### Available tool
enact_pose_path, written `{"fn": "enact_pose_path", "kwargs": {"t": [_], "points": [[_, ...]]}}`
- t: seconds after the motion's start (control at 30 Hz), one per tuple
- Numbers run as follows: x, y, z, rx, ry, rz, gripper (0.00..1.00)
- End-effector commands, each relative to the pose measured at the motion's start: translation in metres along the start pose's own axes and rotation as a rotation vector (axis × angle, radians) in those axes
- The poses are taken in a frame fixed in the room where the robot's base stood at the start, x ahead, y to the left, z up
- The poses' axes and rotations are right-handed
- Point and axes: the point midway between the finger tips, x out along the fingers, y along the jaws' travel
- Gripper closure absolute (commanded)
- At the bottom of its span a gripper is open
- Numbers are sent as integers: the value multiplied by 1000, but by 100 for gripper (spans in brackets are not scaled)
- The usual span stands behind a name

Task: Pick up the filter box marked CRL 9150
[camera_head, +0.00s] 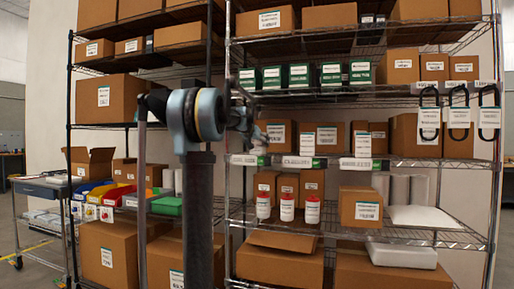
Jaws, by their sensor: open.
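My arm rises in front of the shelving, and its end with my gripper (258,136) reaches toward the middle shelf, right of the blue-ringed joint. My gripper is small and dark here, and nothing shows held in it. Labelled brown boxes stand just beyond it on that shelf, including a box (277,133) beside the gripper and two boxes (318,137) to its right. Green boxes with white labels (300,76) stand on the shelf above. The print is too small to read, so I cannot tell which box is marked CRL 9150.
Wire shelf edges (370,163) and posts frame the boxes. Black hooks with white tags (459,113) hang at right. Red-and-white bottles (287,207) and a brown box (361,207) stand on the lower shelf. Coloured bins (113,194) and a cart (38,188) are at left.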

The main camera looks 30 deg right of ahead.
Motion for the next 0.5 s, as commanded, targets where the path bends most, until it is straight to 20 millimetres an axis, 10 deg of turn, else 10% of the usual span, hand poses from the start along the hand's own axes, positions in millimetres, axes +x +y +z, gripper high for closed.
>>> {"fn": "enact_pose_path", "kwargs": {"t": [0.13, 0.4, 0.5], "points": [[0, 0, 0, 0, 0, 0, 22], [0, 0, 0, 0, 0, 0, 82], [-1, 0, 0, 0, 0, 0, 82]]}}
